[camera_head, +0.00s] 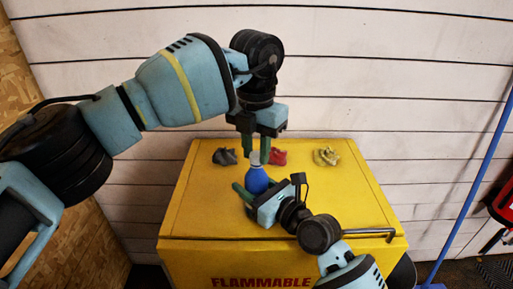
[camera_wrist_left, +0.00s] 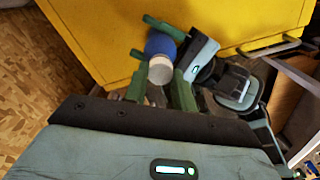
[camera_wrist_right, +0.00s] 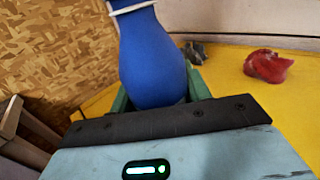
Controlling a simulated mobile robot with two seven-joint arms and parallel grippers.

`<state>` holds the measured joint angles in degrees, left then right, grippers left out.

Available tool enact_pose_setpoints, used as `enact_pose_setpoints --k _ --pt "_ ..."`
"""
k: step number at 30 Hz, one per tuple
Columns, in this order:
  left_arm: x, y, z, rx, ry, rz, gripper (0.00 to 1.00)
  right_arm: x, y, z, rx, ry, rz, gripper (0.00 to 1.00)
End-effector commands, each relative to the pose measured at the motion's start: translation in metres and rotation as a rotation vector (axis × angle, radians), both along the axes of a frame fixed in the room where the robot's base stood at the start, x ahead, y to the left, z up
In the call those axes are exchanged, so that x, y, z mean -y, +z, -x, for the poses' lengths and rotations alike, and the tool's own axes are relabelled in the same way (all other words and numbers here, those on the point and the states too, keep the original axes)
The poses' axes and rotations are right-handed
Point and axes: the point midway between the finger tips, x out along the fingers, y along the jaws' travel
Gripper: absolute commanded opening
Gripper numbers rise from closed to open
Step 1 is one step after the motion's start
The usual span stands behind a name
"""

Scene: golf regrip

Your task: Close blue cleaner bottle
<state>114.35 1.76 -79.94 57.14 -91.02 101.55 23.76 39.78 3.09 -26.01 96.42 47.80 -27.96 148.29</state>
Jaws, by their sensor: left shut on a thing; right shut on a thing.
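The blue cleaner bottle (camera_head: 257,181) is held roughly upright above the yellow cabinet top. My right gripper (camera_head: 255,190) is shut around its body; the blue body (camera_wrist_right: 152,60) fills the middle of the right wrist view. A white cap (camera_head: 255,157) is at the bottle's top. My left gripper (camera_head: 256,155) points down from above, shut on the white cap, one green finger on each side. In the left wrist view the cap (camera_wrist_left: 160,70) sits between the left fingers, against the blue bottle (camera_wrist_left: 160,43). I cannot tell whether the cap is fully seated.
The yellow flammable cabinet (camera_head: 200,215) is below. A grey cloth (camera_head: 225,156), a red cloth (camera_head: 277,157) and a yellow cloth (camera_head: 326,156) lie along its back. A metal handle (camera_head: 365,231) is at its front right. A blue pole (camera_head: 470,190) leans at the right. The cabinet's left top is clear.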

Motion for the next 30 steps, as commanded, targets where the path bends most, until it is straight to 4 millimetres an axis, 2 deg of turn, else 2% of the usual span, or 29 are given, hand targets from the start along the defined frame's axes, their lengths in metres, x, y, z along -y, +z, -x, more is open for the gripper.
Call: enact_pose_setpoints --k 30 --pt "-0.0001 0.0001 -0.0029 0.002 -1.654 0.000 0.05 -0.0001 -0.0014 0.0002 -0.002 0.001 0.002 0.00"
